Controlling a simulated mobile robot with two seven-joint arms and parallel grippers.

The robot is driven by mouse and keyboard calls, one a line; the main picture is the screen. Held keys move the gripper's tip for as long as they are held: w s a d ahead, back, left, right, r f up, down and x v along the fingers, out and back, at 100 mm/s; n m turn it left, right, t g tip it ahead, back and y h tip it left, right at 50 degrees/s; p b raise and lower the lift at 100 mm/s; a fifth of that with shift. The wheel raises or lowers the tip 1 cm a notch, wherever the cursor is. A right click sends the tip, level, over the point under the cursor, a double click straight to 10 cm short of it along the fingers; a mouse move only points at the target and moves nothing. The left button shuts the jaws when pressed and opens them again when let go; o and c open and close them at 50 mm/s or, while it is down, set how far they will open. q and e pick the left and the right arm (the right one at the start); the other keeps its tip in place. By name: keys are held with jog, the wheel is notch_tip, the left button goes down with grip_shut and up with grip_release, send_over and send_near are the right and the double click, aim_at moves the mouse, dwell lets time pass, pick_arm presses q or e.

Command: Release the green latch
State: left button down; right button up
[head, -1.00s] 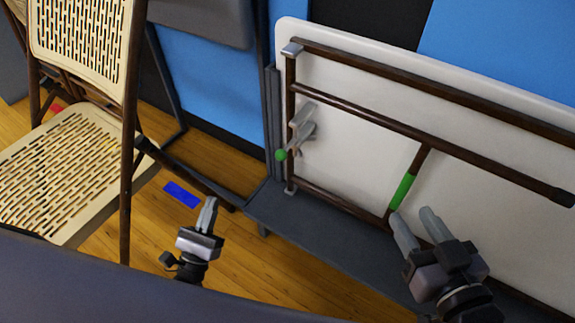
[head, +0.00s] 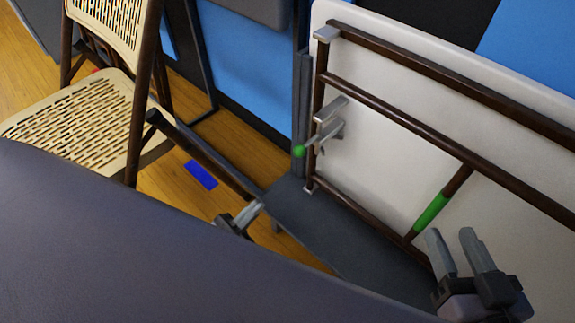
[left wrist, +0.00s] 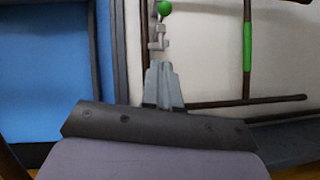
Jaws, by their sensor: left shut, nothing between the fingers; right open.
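The green latch is a small green ball knob (head: 300,151) on a grey metal bracket (head: 330,125), fixed to the brown tube frame of an upright white panel. In the left wrist view the knob (left wrist: 164,8) shows at the top edge, with its grey bracket (left wrist: 158,38) below. My left gripper (head: 254,209) is shut and empty, lower left of the knob and apart from it. Its closed fingers also show in the left wrist view (left wrist: 160,68), just below the bracket. My right gripper (head: 453,238) is open and empty in front of the panel, near a green band (head: 431,211).
The white panel (head: 375,155) stands on a dark grey ledge (head: 310,225). Brown tubes (head: 400,120) cross its face. A beige folding chair (head: 80,115) stands at the left. A blue patch (head: 201,174) lies on the wooden floor (head: 165,180).

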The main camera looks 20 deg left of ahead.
pick_arm(q)
send_near(306, 146)
jog(key=w+f, duration=0.2)
jog(key=w, duration=0.1)
jog(key=shift+w+d+r, duration=0.15)
jog(key=shift+d+r, duration=0.2)
jog(key=shift+r, duration=0.45)
jog(key=shift+w+d+r, duration=0.15)
jog(key=shift+d+r, duration=0.15)
jog(key=shift+r, duration=0.5)
notch_tip(306, 146, up, 4)
jog(key=shift+r+p, duration=0.15)
jog(key=shift+p, duration=1.1)
pick_arm(e)
jog(key=shift+w+a+f+m+g+y, duration=0.15)
jog(key=shift+w+a+m+g+y, duration=0.2)
jog(key=shift+a+g, duration=0.3)
